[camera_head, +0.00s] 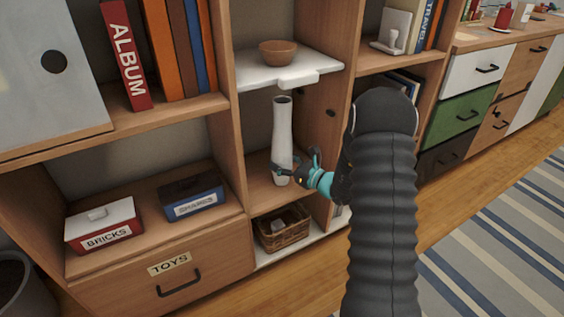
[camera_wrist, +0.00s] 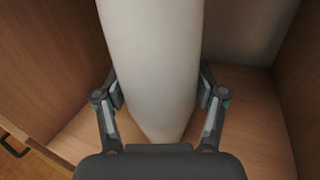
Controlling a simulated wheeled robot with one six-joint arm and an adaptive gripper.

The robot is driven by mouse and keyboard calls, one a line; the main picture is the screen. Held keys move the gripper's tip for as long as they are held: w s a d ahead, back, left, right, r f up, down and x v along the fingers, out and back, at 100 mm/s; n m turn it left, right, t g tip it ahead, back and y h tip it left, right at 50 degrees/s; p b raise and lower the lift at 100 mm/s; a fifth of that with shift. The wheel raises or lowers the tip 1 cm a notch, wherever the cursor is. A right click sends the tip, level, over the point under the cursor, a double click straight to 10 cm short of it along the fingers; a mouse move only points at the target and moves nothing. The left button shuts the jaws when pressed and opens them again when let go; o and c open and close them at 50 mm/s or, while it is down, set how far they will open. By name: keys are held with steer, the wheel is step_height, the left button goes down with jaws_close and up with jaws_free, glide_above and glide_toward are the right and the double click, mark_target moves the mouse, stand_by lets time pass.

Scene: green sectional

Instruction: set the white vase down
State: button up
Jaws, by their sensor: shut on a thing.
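The white vase (camera_head: 283,135) is tall and slim with a dark open top. It stands upright inside the middle cubby of the shelf unit, under the white shelf (camera_head: 262,72). My gripper (camera_head: 296,172) reaches in from the right and is shut on the vase's lower part. In the wrist view the vase (camera_wrist: 152,60) fills the middle, with a finger pad of my gripper (camera_wrist: 160,97) against each side. The cubby's wooden floor (camera_head: 262,192) is close below the vase. I cannot tell whether the vase's base touches it.
A brown bowl (camera_head: 277,52) sits on the white shelf above. A wicker basket (camera_head: 283,228) is in the compartment below. Wooden side walls stand close on both sides of the cubby. Boxes marked BRICKS (camera_head: 103,223) and SHAPES (camera_head: 193,196) are at left.

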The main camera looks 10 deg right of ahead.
steer(key=o, duration=1.8)
